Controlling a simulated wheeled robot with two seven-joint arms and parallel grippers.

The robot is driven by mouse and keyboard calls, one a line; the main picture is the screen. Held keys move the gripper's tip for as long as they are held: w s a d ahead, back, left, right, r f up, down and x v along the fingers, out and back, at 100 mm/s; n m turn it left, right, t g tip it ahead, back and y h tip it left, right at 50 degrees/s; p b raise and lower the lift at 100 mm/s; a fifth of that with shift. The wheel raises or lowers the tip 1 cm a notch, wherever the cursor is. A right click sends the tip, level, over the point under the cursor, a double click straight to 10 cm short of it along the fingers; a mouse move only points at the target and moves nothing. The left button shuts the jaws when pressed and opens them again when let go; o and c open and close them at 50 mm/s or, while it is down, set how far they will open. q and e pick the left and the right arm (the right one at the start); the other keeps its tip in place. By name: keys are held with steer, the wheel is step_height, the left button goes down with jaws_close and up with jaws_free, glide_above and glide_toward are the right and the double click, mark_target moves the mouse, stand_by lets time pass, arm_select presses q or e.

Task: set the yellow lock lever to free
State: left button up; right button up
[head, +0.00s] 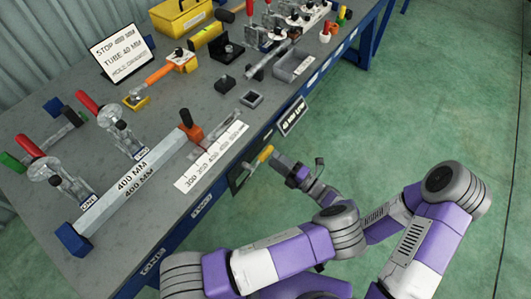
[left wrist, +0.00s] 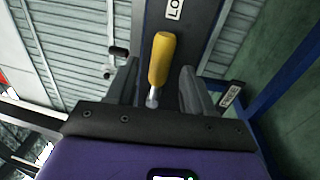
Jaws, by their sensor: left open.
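The yellow lock lever (head: 265,154) sticks out at the table's front side, by a dark panel below the tabletop edge. In the left wrist view the lever (left wrist: 161,58) has a yellow grip on a thin metal shaft and points up the picture, slightly tilted. My left gripper (head: 289,170) is open close to the lever in the head view. In the left wrist view its two dark fingers (left wrist: 160,88) stand on either side of the lever's lower part, with visible gaps. My right gripper is not seen.
A white label (left wrist: 175,8) sits on the dark panel above the lever. The grey tabletop (head: 195,95) carries a 400 MM bar (head: 135,182), red-handled clamps, a ruler label (head: 212,155) and a sign (head: 121,53). The green floor (head: 420,90) to the right is clear.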

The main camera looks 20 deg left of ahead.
mark_target(265, 154)
arm_select(q)
steer(key=x, duration=0.5)
steer(key=shift+p, duration=0.4)
jaws_close()
